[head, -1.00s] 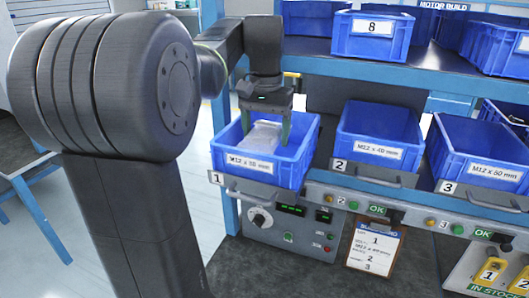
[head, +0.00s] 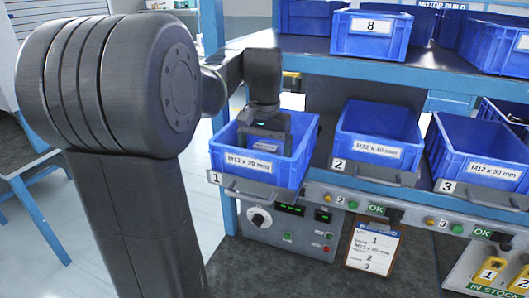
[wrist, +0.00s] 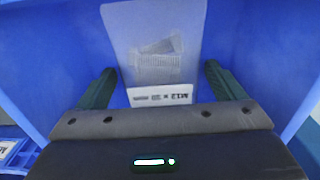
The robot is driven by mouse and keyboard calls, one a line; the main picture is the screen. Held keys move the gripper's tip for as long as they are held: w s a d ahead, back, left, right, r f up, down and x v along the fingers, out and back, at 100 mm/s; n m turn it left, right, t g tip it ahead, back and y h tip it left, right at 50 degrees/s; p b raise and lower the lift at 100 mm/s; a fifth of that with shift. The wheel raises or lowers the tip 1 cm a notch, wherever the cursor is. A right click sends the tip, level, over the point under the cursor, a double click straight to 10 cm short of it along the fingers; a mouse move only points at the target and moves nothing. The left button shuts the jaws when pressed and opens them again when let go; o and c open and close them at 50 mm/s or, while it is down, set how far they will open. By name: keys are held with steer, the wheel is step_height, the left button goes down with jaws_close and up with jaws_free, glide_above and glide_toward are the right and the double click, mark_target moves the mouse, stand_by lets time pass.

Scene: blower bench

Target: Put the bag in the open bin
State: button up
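The bag (wrist: 158,50) is clear plastic with a white label reading M12. In the wrist view it lies inside a blue bin, between my gripper's two dark green fingers. My gripper (wrist: 160,75) is open, with a narrow gap between each fingertip and the bag's sides. In the head view my gripper (head: 268,148) is down inside bin 1 (head: 252,166), an open-topped blue bin at the front left of the lower shelf. There its fingers and most or all of the bag are hidden by the gripper body and the bin's front wall.
Blue bin 2 (head: 375,152) and bin 3 (head: 492,172) stand open to the right on the same shelf. An upper shelf (head: 360,61) with more blue bins, one marked 8 (head: 371,26), runs above.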

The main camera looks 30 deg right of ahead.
mark_target(264, 147)
steer(key=shift+o, duration=0.3)
steer(key=shift+r, duration=0.15)
step_height(264, 147, up, 12)
steer(key=shift+p, duration=0.3)
stand_by(1.1)
